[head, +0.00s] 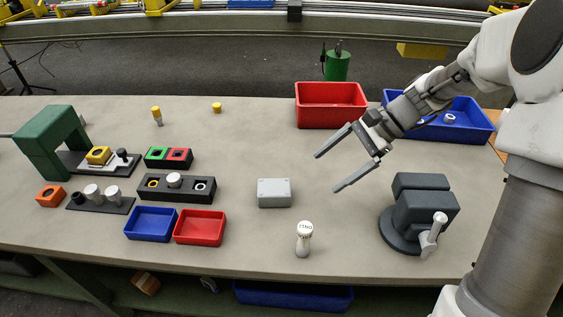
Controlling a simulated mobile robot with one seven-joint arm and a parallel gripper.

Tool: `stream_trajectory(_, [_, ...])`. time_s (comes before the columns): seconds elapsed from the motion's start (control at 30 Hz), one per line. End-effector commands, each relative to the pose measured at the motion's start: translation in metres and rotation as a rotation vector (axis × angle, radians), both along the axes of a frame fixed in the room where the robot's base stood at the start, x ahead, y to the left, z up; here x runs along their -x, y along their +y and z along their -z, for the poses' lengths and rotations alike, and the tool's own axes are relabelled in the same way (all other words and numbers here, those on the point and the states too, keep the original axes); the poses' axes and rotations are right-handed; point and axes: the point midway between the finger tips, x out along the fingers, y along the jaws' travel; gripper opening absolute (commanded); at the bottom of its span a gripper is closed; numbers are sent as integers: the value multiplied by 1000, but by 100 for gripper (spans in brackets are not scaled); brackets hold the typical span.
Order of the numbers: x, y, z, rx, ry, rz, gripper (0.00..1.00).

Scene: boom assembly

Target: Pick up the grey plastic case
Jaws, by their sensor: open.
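The grey plastic case (274,193) is a small light-grey box lying on the workbench, near the middle. Nothing touches it. My gripper (328,172) is open and empty, its two long dark fingers pointing left and down. It hangs above the bench, up and to the right of the case, apart from it.
A white-topped cylinder (303,240) stands in front of the case, and a dark vise (417,213) to the right. A red bin (331,104) and a blue bin (478,130) stand behind. Small blue (150,224) and red (199,228) trays lie to the left.

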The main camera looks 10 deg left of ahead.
Motion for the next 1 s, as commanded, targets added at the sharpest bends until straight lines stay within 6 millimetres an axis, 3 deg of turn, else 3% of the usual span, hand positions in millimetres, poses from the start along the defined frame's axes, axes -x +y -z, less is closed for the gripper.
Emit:
stream_trajectory(0.03, [-9, 1, 17, -40, 50, 35, 100])
stream_trajectory(0.3, [-49, 8, 73, -244, 274, 207, 100])
stream_trajectory(0.63, [-68, 13, 101, -355, 387, 293, 100])
stream_trajectory(1.0, [-57, 80, 130, -356, 391, 291, 100])
